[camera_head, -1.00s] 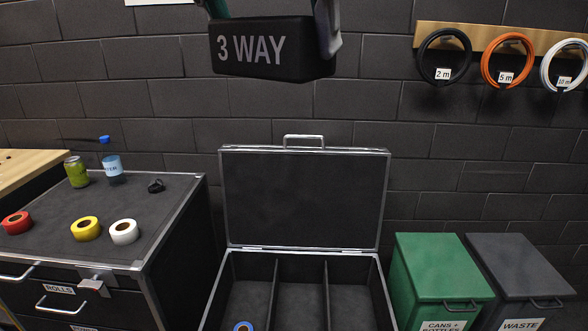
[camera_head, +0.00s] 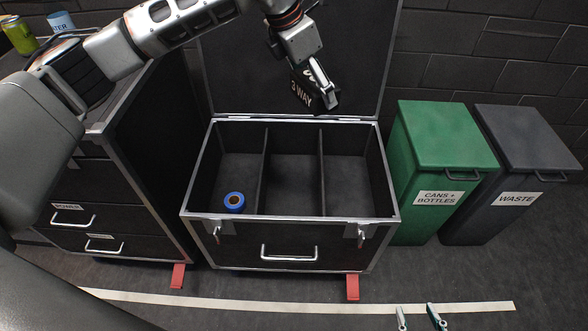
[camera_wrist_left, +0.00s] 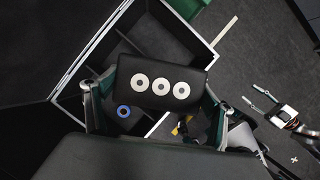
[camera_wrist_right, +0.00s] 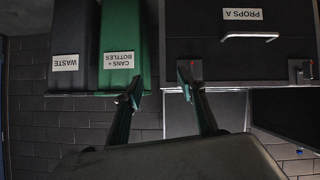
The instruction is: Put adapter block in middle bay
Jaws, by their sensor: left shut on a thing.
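The black adapter block (camera_head: 301,92), lettered "3 WAY", is tilted in my left gripper (camera_head: 318,84), in front of the case's raised lid. The left wrist view shows the block (camera_wrist_left: 163,82) with three pale rings on its face, between my left fingers. The open case (camera_head: 290,217) has three bays. The middle bay (camera_head: 291,185) looks empty, and the block is above and beyond it, clear of the case floor. My right gripper (camera_head: 419,318) is low in front of the case, empty, with its fingers apart; it also shows in the right wrist view (camera_wrist_right: 153,88).
A blue tape roll (camera_head: 234,202) lies in the left bay; the right bay (camera_head: 346,187) looks empty. A green cans and bottles bin (camera_head: 436,140) and a grey waste bin (camera_head: 524,140) stand right of the case. A drawer cabinet (camera_head: 134,165) stands on the left.

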